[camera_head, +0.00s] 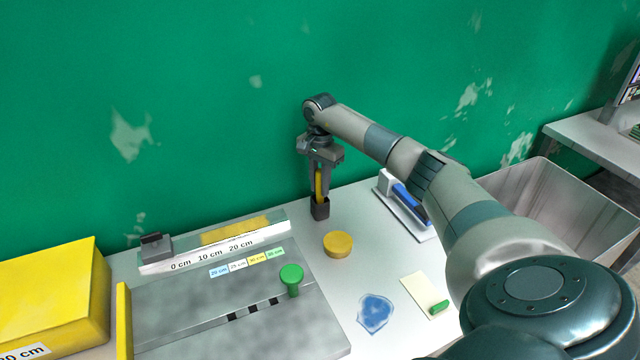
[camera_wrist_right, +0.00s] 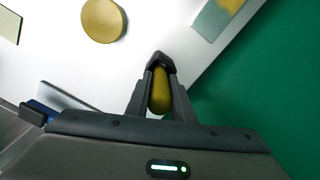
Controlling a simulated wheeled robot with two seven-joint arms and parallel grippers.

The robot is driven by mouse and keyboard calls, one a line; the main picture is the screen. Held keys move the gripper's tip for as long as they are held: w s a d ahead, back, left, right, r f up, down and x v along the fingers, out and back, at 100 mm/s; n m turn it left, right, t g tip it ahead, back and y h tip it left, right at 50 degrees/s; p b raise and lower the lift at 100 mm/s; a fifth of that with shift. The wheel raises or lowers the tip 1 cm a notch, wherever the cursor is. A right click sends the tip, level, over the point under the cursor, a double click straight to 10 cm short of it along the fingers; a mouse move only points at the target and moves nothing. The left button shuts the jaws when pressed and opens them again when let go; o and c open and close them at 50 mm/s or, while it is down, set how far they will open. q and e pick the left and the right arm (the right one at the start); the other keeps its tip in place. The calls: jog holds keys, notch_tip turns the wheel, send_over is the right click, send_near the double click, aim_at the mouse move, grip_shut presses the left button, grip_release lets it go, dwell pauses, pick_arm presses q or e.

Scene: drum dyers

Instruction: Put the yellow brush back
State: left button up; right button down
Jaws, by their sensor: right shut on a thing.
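The yellow brush (camera_head: 319,184) stands upright, its lower end at a small dark holder (camera_head: 320,209) near the back edge of the table. My right gripper (camera_head: 319,178) points down over it and is shut on the brush. In the right wrist view the yellow brush (camera_wrist_right: 160,90) lies between the two fingers of my right gripper (camera_wrist_right: 160,95), with the dark holder (camera_wrist_right: 157,60) just beyond the fingertips. Whether the brush rests on the holder's bottom is hidden. My left gripper is not in view.
A round yellow lid (camera_head: 338,244) lies in front of the holder. A green knob (camera_head: 291,279) stands on the grey board (camera_head: 200,310). A blue-handled tool on a white tray (camera_head: 418,232) lies to the right. The green wall (camera_head: 200,100) is close behind.

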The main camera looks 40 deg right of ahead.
jog(key=shift+f, duration=0.1)
jog(key=c, duration=1.5)
grip_release()
jog(key=shift+c, duration=0.2)
jog(key=shift+r+b, duration=0.4)
jog(key=shift+r, duration=0.25)
notch_tip(320, 180, up, 10)
jog(key=b, duration=0.3)
jog(key=shift+b, duration=0.4)
jog(key=shift+r, duration=0.45)
